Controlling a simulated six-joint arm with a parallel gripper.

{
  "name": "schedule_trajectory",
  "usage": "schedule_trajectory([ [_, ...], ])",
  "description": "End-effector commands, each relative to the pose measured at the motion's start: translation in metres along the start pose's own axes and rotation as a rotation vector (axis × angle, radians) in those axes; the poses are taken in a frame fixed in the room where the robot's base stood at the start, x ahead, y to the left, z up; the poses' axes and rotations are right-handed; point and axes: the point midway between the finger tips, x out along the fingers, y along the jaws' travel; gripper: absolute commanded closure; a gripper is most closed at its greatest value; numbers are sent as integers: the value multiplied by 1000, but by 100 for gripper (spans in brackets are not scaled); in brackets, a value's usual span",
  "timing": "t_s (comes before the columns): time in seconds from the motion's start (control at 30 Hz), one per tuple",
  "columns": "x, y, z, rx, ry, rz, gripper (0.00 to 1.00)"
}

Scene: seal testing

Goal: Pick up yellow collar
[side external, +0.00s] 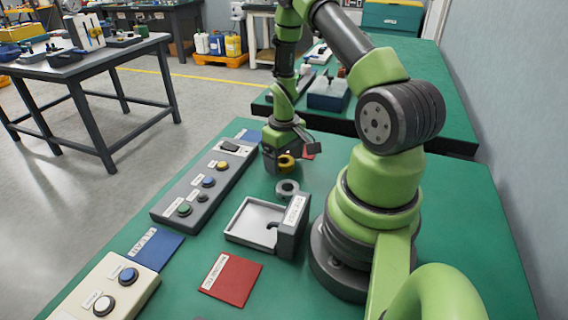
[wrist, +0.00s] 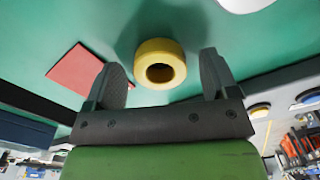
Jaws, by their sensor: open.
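The yellow collar (side external: 286,163) is a short thick ring with a dark hole. In the wrist view the yellow collar (wrist: 160,64) lies on the green mat between and just beyond my two fingertips. My gripper (wrist: 165,75) is open, with a finger on each side of the collar and space between. In the side external view my gripper (side external: 284,157) points down close over the collar and partly hides it. I cannot tell whether a finger touches it.
A grey ring (side external: 287,188) lies in front of the collar. A grey panel with buttons (side external: 207,184) stands to the left. A metal tray (side external: 240,224) with an upright block (side external: 293,224) and a red card (side external: 231,279) are nearer the camera.

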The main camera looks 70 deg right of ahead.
Motion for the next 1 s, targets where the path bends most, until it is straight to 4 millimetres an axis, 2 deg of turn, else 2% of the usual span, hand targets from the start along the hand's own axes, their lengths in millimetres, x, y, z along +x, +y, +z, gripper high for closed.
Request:
schedule_trajectory([
  [0.23,2,0,0,0,2,1,20],
  [0.27,2,0,0,0,2,1,25],
  [0.5,2,0,0,0,2,1,80],
  [0.8,0,0,-1,0,2,1,81],
  [1.0,-18,0,-2,1,6,2,81],
])
